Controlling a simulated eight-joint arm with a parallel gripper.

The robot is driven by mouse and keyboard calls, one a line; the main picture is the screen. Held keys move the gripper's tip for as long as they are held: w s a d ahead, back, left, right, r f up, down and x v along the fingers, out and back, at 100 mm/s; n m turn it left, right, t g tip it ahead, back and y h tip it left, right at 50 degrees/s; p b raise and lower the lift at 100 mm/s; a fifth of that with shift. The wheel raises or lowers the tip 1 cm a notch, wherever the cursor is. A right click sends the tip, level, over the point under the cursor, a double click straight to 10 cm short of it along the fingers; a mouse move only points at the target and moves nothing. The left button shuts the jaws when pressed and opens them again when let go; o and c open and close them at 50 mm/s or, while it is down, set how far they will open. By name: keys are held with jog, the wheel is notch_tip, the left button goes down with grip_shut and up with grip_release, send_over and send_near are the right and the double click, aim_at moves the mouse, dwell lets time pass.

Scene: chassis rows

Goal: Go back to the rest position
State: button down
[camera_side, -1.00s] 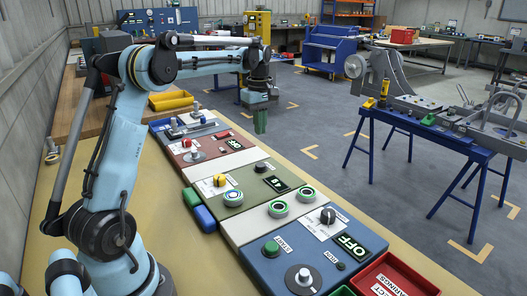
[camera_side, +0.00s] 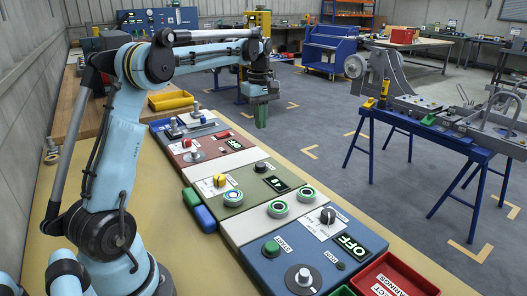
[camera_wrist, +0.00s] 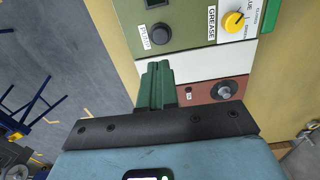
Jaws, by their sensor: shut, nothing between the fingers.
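My gripper (camera_side: 261,117) hangs from the end of my light blue arm, to the right of the far end of the row of panels in the side view. Its green fingers are together with nothing between them. In the wrist view my gripper (camera_wrist: 157,68) points toward the panels below, near the pale strip between the green panel (camera_wrist: 185,35) and the red-brown panel (camera_wrist: 212,91). The gripper touches nothing that I can see.
The panel row carries knobs, buttons and displays, with a blue panel (camera_side: 265,262) nearest. A red bin (camera_side: 395,275) stands at its near end. A yellow tray (camera_side: 170,101) lies behind. A blue-legged workbench (camera_side: 440,136) stands to the right, with open floor between.

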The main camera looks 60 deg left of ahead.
jog(key=s+d+m+t, duration=0.2)
jog(key=s+d+m, duration=0.35)
jog(key=d, duration=0.35)
jog(key=s+d+m+t, duration=0.3)
jog(key=s+d+m, duration=0.1)
jog(key=d+m, duration=0.4)
jog(key=s+d+f+m+t, duration=0.2)
jog(key=s+d+f+m, duration=0.2)
jog(key=s+d, duration=0.1)
jog(key=shift+d, duration=0.45)
jog(key=shift+w+r, duration=0.15)
